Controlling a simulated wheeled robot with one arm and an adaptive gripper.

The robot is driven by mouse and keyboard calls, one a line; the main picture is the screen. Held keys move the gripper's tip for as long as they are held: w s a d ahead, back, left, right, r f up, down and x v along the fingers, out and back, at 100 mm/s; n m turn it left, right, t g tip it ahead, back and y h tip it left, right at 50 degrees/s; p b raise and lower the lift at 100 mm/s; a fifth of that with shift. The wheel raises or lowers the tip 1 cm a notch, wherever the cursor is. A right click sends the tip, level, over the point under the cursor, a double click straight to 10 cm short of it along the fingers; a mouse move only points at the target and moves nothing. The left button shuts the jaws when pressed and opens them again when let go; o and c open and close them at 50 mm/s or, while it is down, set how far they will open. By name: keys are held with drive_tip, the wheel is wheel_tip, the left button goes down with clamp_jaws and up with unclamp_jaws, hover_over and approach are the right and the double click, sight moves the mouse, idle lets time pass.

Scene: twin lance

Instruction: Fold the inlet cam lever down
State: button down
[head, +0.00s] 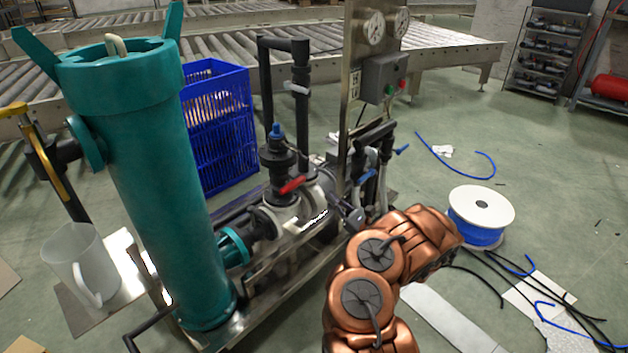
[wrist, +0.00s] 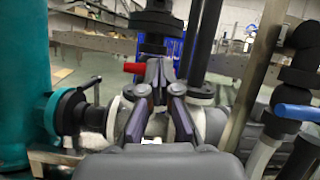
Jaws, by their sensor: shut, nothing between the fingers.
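I cannot tell for sure which part is the inlet cam lever. A red lever (head: 292,185) sits on the black valve body (head: 278,160) above the pump. In the wrist view the red lever (wrist: 134,68) points left, just left of my fingertips; touching cannot be told. A yellow lever (head: 52,172) hangs at the black fitting left of the tall teal housing (head: 160,190). Blue levers (head: 362,176) are on the pipes at the right; one shows in the wrist view (wrist: 298,112). My gripper (wrist: 158,72) is shut and empty, pointing at the pump; it is small in the head view (head: 350,213).
A steel panel with gauges (head: 374,27) and black pipes (head: 300,75) rise around the pump. A blue crate (head: 218,125) stands behind. A blue hose reel (head: 478,230) and loose hoses lie at right. A white jug (head: 75,262) stands at left.

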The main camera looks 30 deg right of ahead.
drive_tip(key=b, duration=0.4)
approach(295, 151)
drive_tip(key=w+f, duration=0.4)
drive_tip(key=w, duration=0.1)
drive_tip(key=shift+s+a+r+b, duration=0.1)
drive_tip(key=shift+s+r+b, duration=0.15)
drive_tip(key=shift+r, duration=0.65)
drive_tip(key=shift+s+r+b, duration=0.2)
drive_tip(key=shift+r, duration=0.7)
drive_tip(key=shift+r, duration=0.1)
